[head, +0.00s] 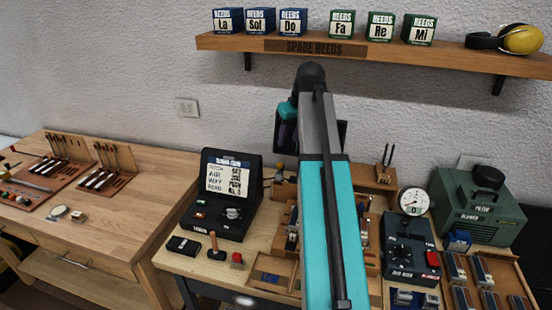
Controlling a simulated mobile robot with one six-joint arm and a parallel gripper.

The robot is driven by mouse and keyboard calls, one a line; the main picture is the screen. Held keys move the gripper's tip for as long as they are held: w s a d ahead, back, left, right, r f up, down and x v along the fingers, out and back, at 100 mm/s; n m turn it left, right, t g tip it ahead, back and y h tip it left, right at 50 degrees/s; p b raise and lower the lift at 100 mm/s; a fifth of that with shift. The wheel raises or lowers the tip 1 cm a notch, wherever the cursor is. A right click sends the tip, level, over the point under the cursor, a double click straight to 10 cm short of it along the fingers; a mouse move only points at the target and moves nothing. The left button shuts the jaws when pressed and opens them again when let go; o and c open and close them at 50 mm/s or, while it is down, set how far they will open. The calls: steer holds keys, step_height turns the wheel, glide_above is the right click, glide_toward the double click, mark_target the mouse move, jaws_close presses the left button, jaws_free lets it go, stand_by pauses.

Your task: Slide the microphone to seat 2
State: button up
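I cannot make out the microphone or a seat marked 2 in the head view. A small upright thing (280,175) stands just right of the open black tuning case (230,190), but it is too small to name. My teal and grey arm rises through the middle of the view and hides much of the bench behind it, including part of a wooden rack (291,214). My gripper does not show, so I cannot see whether it holds anything.
A gauge (413,201) stands on a dark box at right, near a green blower (478,208) and a reed tray (515,280). A stamp (215,246) and a small blue-screened tray (268,277) lie in front. A shelf of spare reeds (225,42) hangs above.

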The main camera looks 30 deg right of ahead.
mark_target(280, 164)
steer(key=shift+f, duration=0.1)
stand_by(0.3)
steer(key=shift+p+x, duration=1.8)
steer(key=shift+x, duration=4.95)
steer(key=shift+c, duration=0.2)
jaws_close()
